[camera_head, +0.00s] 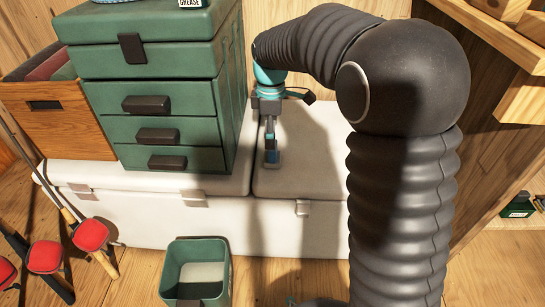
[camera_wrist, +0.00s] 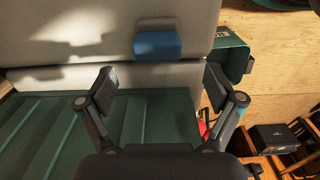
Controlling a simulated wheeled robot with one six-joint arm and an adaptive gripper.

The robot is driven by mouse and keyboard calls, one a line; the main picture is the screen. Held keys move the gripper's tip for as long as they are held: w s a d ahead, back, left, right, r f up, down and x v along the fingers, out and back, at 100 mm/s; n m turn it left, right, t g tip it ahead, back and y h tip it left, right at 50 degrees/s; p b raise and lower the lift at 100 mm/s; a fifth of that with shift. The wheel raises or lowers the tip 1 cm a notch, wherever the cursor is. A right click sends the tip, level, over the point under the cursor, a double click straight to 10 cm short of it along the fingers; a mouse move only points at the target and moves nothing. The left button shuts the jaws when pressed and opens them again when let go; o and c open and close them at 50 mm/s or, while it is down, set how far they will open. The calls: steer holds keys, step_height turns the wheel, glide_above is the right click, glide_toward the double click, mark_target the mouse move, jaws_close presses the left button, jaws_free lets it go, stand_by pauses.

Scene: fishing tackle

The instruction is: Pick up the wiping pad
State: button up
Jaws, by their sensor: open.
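The wiping pad appears to be the small blue block (camera_wrist: 157,45) on the white surface in the wrist view. It lies just beyond my fingertips and roughly centred between them, apart from both. In the head view a blue patch (camera_head: 272,156) shows on the white chest (camera_head: 300,181), directly at the lower end of my gripper (camera_head: 270,138). My gripper (camera_wrist: 160,78) is open, with its fingers spread and nothing between them. In the head view my arm covers part of the chest's right side.
A green drawer cabinet (camera_head: 168,98) stands on the chest close left of my gripper. A wooden box (camera_head: 60,125) is beside it. A green bin (camera_head: 168,285) stands on the floor in front.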

mark_target(271, 153)
steer(key=f, duration=0.4)
steer(key=f+b, duration=0.1)
steer(key=f, duration=0.3)
steer(key=shift+w+a+f+b, duration=0.1)
steer(key=shift+w+b, duration=0.1)
steer(key=shift+b, duration=0.1)
steer(key=c, duration=1.4)
step_height(271, 153, up, 5)
steer(key=shift+f+p, duration=0.2)
steer(key=shift+p, duration=0.45)
steer(key=s+d+r, duration=0.1)
steer(key=d+r, duration=0.1)
steer(key=d, duration=0.1)
steer(key=s+d+r, duration=0.2)
steer(key=d, duration=0.2)
steer(key=s+d+r+p, duration=0.1)
steer(key=d+r, duration=0.1)
steer(key=d, duration=0.2)
steer(key=shift+s+r, duration=0.15)
steer(key=shift+r, duration=0.1)
